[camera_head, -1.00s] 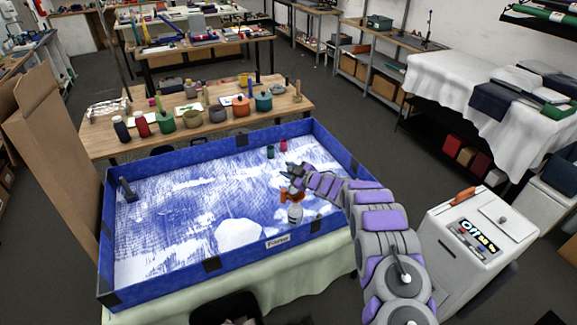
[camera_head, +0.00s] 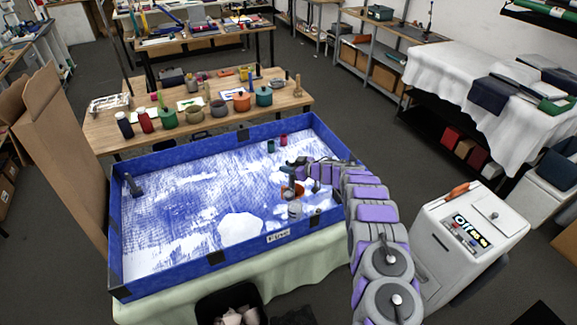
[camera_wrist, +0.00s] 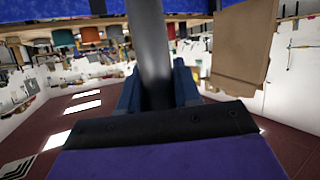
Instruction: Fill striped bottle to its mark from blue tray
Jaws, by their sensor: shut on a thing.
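The blue tray (camera_head: 165,273) holds a layer of blue and white material. A small pale bottle (camera_head: 295,211) stands near its front right; its stripes and mark are too small to make out. My gripper (camera_head: 292,171) is above the bottle and shut on a dark round handle, which shows large between the fingers in the wrist view (camera_wrist: 150,50). An orange piece (camera_head: 291,191) is just below the gripper and over the bottle. It looks joined to the handle, but I cannot tell for sure. Whether it touches the bottle is unclear.
A dark upright piece (camera_head: 131,186) stands at the tray's left end. A teal cup (camera_head: 270,146) and a red cup (camera_head: 283,140) are at the back right. A wooden table (camera_head: 103,135) with several pots is behind. A white cabinet (camera_head: 455,265) stands at the right.

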